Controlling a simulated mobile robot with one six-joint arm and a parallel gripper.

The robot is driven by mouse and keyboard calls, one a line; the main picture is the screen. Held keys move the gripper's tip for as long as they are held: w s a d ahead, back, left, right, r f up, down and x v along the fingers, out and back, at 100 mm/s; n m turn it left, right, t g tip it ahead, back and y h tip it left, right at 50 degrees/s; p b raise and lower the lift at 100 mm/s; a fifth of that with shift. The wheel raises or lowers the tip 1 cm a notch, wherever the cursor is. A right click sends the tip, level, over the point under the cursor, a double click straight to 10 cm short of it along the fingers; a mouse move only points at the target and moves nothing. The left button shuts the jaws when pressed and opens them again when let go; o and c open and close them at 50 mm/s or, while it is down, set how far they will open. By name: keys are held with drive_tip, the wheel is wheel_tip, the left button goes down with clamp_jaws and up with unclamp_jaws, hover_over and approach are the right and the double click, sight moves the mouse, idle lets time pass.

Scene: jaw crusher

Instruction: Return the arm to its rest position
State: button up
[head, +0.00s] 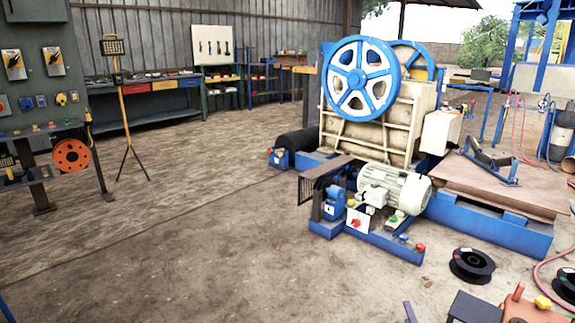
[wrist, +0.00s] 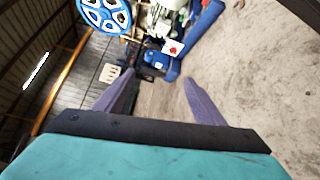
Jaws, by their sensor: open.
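My gripper (wrist: 160,78) shows in the wrist view, with two purple fingers spread apart and nothing between them. Beyond the fingertips lie the dirt floor and the blue base of the crusher's drive. The wrist view is tilted strongly to one side. The jaw crusher (head: 395,125) stands right of centre in the head view, a cream body with a blue-rimmed flywheel (head: 362,78). The flywheel also shows at the top of the wrist view (wrist: 104,14). My gripper is well apart from the crusher. I cannot clearly make out my arm in the head view.
A motor (head: 395,189) sits on the blue base before the crusher. Black spools (head: 472,265) lie on the floor at right. A yellow work-light stand (head: 125,105) and an electrical panel (head: 40,65) stand at left. The floor (head: 190,240) at front left is clear.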

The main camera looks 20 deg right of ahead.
drive_tip(key=w+a+r+y+p, duration=0.25)
drive_tip(key=w+a+p, duration=0.25)
drive_tip(key=w+a, duration=0.45)
drive_tip(key=w+a+m+g+y+p, duration=0.1)
drive_tip(key=a+g+y+p, duration=0.15)
drive_tip(key=a+p, duration=0.75)
drive_tip(key=w+a+m+g+y+p, duration=0.1)
drive_tip(key=a+m+g+p, duration=0.15)
drive_tip(key=a, duration=1.45)
drive_tip(key=s+a+f+m+g+p, duration=0.2)
drive_tip(key=s+a+m+g+p, duration=0.3)
drive_tip(key=s+a, duration=0.65)
drive_tip(key=s+a+r+m+g+y, duration=0.1)
drive_tip(key=s+g, duration=0.4)
drive_tip(key=s, duration=0.5)
drive_tip(key=s+a+r+m+g, duration=0.1)
drive_tip(key=s+a+m+g, duration=0.2)
drive_tip(key=s, duration=0.8)
drive_tip(key=m+g, duration=0.2)
drive_tip(key=shift+s+a+r+g+y, duration=0.2)
drive_tip(key=shift+r+g+y, duration=0.1)
drive_tip(key=shift+y, duration=0.1)
drive_tip(key=shift+m, duration=0.25)
